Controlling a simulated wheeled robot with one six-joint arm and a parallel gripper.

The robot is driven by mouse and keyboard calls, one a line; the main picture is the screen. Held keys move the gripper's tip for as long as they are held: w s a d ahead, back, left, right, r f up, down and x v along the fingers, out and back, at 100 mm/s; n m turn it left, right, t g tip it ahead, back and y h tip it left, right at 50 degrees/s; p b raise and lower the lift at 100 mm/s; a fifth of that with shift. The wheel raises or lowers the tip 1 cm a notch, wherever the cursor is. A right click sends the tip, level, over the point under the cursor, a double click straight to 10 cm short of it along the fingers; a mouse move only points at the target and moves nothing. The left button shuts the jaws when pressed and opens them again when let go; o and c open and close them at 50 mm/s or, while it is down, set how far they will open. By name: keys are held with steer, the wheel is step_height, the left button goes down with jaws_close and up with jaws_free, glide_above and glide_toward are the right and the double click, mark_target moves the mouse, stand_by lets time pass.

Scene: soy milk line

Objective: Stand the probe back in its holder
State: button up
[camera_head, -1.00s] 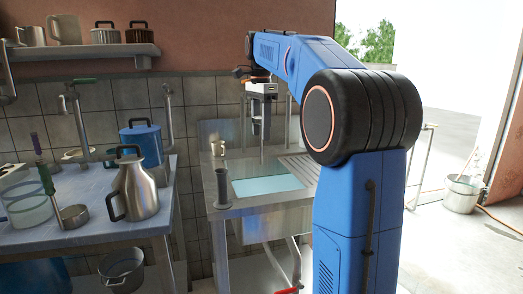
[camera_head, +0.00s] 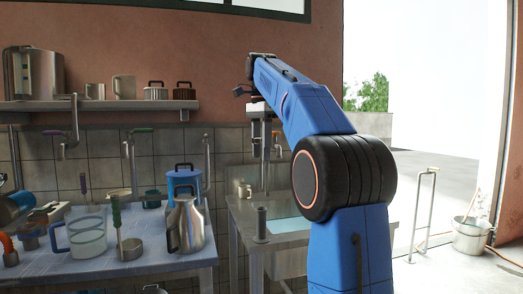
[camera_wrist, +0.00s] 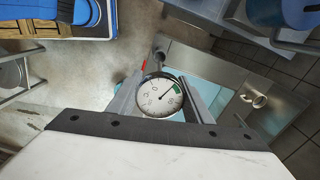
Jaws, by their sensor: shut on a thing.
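The probe is a dial thermometer with a round white face and a green band, seen in the wrist view (camera_wrist: 160,95). My gripper (camera_wrist: 166,98) is shut on it, with a finger on each side of the dial. In the head view, my gripper (camera_head: 263,140) is raised over the sink unit, and the thin probe stem (camera_head: 266,176) hangs down about upright. The holder, a dark upright tube (camera_head: 261,226), stands on the sink's near left rim, below the probe and apart from it. In the wrist view, a tube end (camera_wrist: 159,56) just beyond the dial appears to be the holder.
The sink unit (camera_head: 240,212) holds pale blue water. A small metal cup (camera_head: 244,188) stands at its back left. The table at left (camera_head: 150,268) carries a steel jug (camera_head: 186,226), a blue lidded pot (camera_head: 184,184) and a clear measuring jug (camera_head: 86,234). Air around my gripper looks clear.

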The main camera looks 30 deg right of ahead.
mark_target(261, 166)
steer(key=shift+f, duration=2.75)
